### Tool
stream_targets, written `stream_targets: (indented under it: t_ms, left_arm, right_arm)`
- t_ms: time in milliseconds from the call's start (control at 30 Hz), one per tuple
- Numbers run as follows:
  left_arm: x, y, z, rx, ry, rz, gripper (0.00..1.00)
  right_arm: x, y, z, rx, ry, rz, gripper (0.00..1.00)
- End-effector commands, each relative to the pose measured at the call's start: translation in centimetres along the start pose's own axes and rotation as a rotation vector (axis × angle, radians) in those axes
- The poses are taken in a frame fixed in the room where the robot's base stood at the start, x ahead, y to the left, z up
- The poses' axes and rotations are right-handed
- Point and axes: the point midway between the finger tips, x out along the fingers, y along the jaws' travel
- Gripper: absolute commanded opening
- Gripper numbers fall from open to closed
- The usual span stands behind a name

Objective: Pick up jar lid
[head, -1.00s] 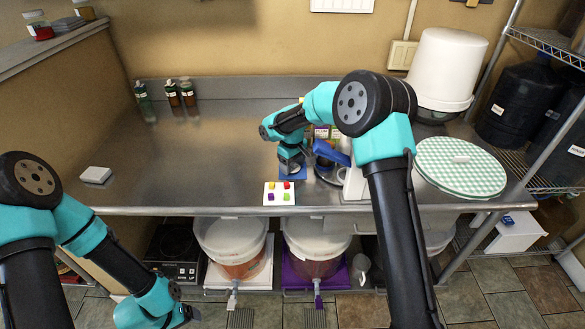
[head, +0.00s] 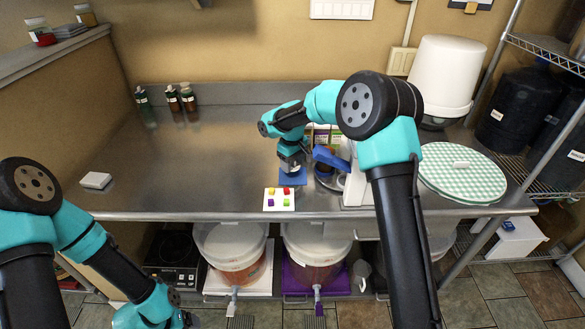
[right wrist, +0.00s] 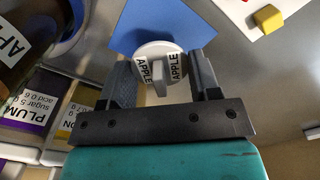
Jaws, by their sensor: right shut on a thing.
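The jar lid (right wrist: 172,50) is a round white disc with a raised grip and the label APPLE. It shows in the right wrist view between the two grey fingers. My right gripper (right wrist: 160,82) is shut on it. In the head view my right gripper (head: 292,168) is over the blue mat (head: 291,180), and the lid is too small to make out there. I cannot tell how high the lid is above the mat. My left gripper (head: 188,320) is low in front of the counter, at the bottom edge, and its fingers do not show clearly.
A white card (head: 270,205) with coloured cubes lies in front of the mat. A scale-like device with a blue handle (head: 328,156) and label-bearing packs stand close right. A white card stack (head: 95,181) lies far left. The counter's left middle is clear.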

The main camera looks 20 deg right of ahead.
Motion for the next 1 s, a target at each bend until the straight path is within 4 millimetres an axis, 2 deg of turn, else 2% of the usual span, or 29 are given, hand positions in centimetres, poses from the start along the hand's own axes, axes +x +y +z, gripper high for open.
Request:
stream_targets:
  t_ms: [33, 267, 800, 1000]
  left_arm:
    - [0.0, 0.0, 0.0, 0.0, 0.0, 0.0, 0.82]
    - [0.0, 0.0, 0.0, 0.0, 0.0, 0.0, 0.82]
    - [0.0, 0.0, 0.0, 0.0, 0.0, 0.0, 0.82]
    - [0.0, 0.0, 0.0, 0.0, 0.0, 0.0, 0.82]
  right_arm:
    - [-0.5, -0.2, 0.1, -0.001, 0.0, 0.0, 0.35]
    - [-0.6, -2.2, 2.1, -0.003, -0.001, 0.0, 0.35]
    - [-1.6, -10.1, 9.7, -0.004, -0.001, 0.0, 0.35]
    - [-1.8, -11.4, 11.0, -0.001, -0.001, 0.0, 0.35]
